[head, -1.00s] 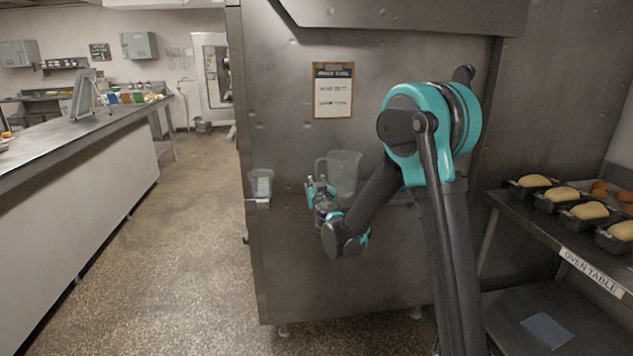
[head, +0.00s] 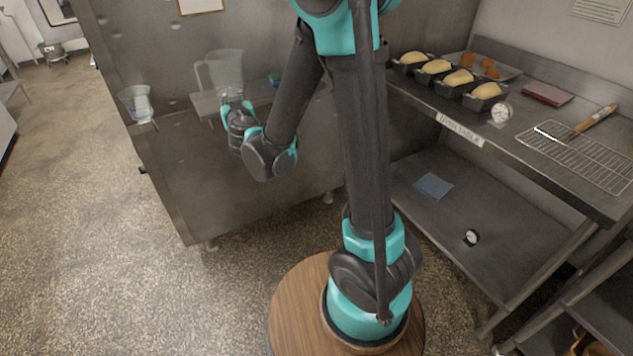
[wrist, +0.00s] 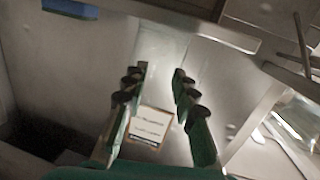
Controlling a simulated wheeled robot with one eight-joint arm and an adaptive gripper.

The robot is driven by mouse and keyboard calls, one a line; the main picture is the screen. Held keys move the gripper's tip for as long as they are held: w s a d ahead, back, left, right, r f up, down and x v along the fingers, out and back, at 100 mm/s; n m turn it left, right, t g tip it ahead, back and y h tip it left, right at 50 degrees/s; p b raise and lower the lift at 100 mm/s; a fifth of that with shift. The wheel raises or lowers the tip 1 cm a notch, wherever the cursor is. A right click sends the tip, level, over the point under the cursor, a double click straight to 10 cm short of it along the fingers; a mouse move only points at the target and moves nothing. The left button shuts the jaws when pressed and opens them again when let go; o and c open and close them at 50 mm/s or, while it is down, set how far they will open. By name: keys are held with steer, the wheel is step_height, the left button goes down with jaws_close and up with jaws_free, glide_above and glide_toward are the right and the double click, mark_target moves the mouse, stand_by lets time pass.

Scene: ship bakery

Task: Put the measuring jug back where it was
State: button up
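The measuring jug (head: 226,72) is clear, upright, and has its handle on the left. It stands at the narrow metal shelf (head: 203,104) on the steel wall, in the head view. My gripper (head: 236,104) is in front of the jug's lower part and hides its base. In the wrist view the two fingers (wrist: 160,88) are apart, and I see nothing solid gripped between them. I cannot make out the clear jug there with certainty, nor tell whether the fingers touch it.
A clear cup (head: 139,104) sits on a small ledge left of the jug. A small blue thing (head: 274,79) lies on the shelf to its right. The oven table (head: 520,125) at right holds loaf tins and a wire rack (head: 590,160). The floor at left is clear.

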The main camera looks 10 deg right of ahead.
steer(key=s+d+f+m+g+h, duration=0.1)
steer(key=s+d+f+g+h, duration=0.2)
steer(key=d, duration=0.4)
steer(key=s+d+f+m+g+h, duration=0.1)
steer(key=s+d+f+g, duration=0.15)
steer(key=s+d, duration=0.4)
steer(key=s+d+f+m+g+h, duration=0.1)
steer(key=s+d+f+h, duration=0.15)
steer(key=d, duration=0.65)
steer(key=s+f+g+y, duration=0.2)
steer(key=s+f+g, duration=0.1)
steer(key=s, duration=0.6)
steer(key=s+f+n+g+y, duration=0.1)
steer(key=s+f+g+y, duration=0.1)
steer(key=s+f, duration=0.4)
steer(key=s+g, duration=0.1)
steer(key=s, duration=0.2)
steer(key=shift+s+a+f+y, duration=0.15)
steer(key=shift+s+f+y, duration=0.1)
steer(key=shift+f+y, duration=0.1)
steer(key=shift+a+g, duration=0.1)
steer(key=shift+g, duration=0.15)
